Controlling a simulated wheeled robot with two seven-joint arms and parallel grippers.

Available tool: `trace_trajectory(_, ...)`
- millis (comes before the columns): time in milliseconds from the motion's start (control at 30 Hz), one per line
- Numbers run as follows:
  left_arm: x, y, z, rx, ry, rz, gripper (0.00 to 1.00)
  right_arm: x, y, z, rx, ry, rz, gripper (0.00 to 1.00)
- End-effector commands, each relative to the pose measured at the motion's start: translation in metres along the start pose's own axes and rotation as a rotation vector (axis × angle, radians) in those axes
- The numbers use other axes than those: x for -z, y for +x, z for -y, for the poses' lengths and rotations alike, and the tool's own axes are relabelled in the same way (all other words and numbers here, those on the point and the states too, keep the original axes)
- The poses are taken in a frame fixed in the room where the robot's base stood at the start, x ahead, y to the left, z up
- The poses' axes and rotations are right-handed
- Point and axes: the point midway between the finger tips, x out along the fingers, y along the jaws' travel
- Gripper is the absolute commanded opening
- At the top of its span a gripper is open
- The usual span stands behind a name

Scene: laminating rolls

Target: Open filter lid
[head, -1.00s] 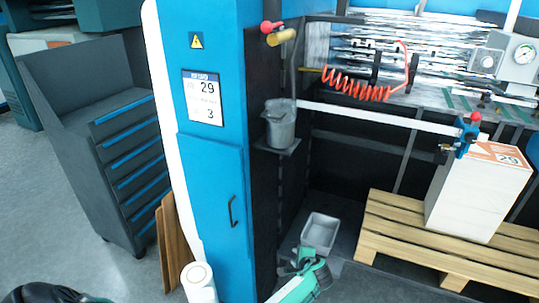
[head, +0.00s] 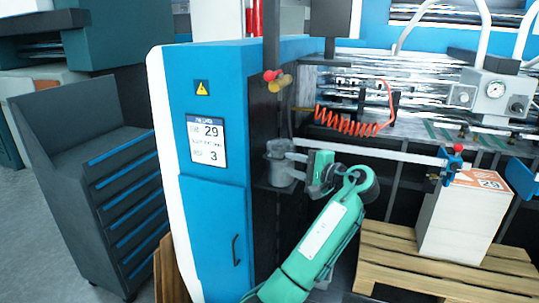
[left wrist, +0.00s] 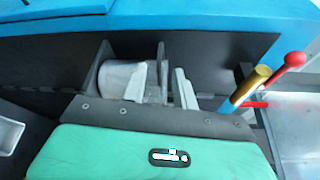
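The filter is a grey metal canister (head: 278,163) on a dark bracket at the side of the blue machine cabinet. In the left wrist view, part of a grey rounded body, likely the canister (left wrist: 118,78), shows beyond and beside a finger. My left gripper (head: 299,164) is just right of the canister in the head view, its fingers pointing left at it. In the left wrist view its two pale fingers (left wrist: 160,86) stand apart, so it looks open. Whether a finger touches the canister or its lid, I cannot tell. The lid is not clearly distinguishable. My right gripper is not in view.
A blue cabinet (head: 212,200) stands left of the canister. A white stack (head: 458,218) sits on a wooden pallet (head: 440,266) at the right.

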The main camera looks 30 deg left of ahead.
Motion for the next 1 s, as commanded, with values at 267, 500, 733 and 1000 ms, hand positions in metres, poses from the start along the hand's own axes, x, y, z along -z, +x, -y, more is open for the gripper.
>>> trace_trajectory(267,-0.001,0.059,0.003,0.001,0.003,0.002,0.29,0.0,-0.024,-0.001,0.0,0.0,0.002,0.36)
trace_trajectory(500,0.0,0.087,0.001,0.001,0.002,0.0,0.29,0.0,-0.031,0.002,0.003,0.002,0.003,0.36)
trace_trajectory(733,0.0,0.092,-0.001,0.0,0.0,-0.001,0.29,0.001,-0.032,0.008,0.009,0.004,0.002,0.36)
trace_trajectory(1000,0.0,0.092,-0.001,-0.001,0.001,-0.001,0.03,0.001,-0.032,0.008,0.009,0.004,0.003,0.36)
